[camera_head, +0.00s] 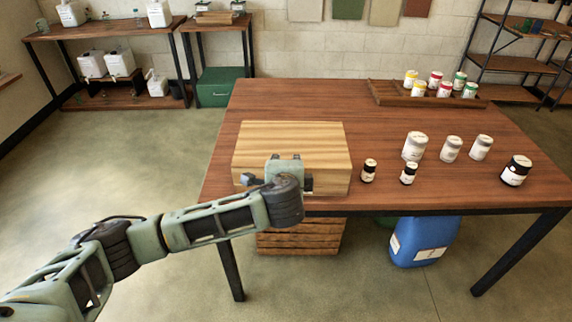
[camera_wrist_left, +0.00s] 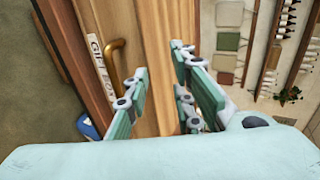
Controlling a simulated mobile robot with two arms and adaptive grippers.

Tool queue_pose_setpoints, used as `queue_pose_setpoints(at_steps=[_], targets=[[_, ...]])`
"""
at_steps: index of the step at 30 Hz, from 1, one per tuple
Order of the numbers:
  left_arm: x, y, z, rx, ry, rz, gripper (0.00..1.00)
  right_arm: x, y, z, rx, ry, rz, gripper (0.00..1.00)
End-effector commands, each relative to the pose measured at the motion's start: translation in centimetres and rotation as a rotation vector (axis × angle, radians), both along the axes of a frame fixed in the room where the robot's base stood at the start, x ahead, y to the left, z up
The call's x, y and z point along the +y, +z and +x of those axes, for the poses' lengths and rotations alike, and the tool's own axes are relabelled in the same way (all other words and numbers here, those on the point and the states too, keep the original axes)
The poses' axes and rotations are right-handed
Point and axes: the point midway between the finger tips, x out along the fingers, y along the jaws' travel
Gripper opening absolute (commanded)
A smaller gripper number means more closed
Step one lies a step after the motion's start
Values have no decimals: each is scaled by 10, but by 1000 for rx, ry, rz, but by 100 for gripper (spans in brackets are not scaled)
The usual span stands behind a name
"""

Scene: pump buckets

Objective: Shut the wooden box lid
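The wooden box (camera_head: 325,155) stands at the front left of the table, with its light striped lid (camera_head: 292,140) lying flat on top. I see no clear gap under the lid, though my gripper hides part of the front edge. My left gripper (camera_head: 280,182) is at the front of the box. In the left wrist view the gripper (camera_wrist_left: 158,68) has its fingers apart with nothing held between them. That view also shows the box's brass handle (camera_wrist_left: 116,58) and its "GIFT BOX" label (camera_wrist_left: 100,65). Whether the fingers touch the box I cannot tell. My right gripper is not in view.
Two small dark jars (camera_head: 369,170) (camera_head: 409,173) stand just right of the box on the table (camera_head: 300,98). A tray (camera_head: 385,97) holds paint jars at the back. A blue drum (camera_head: 425,240) stands below.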

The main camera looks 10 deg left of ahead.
Motion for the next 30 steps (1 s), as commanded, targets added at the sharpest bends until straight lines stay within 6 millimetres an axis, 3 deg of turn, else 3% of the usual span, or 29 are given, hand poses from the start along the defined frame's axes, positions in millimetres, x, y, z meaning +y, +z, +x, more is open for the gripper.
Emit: queue_pose_setpoints(at_steps=[11, 14, 24, 30], targets=[[-1, 2, -4, 1, -1, -1, 26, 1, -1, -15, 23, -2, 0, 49], [-4, 7, -15, 1, -3, -2, 26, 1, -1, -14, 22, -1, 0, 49], [-16, 40, -77, -1, -4, -3, 26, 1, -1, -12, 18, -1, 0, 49], [-19, 52, -100, 0, -2, -1, 26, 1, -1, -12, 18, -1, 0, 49]])
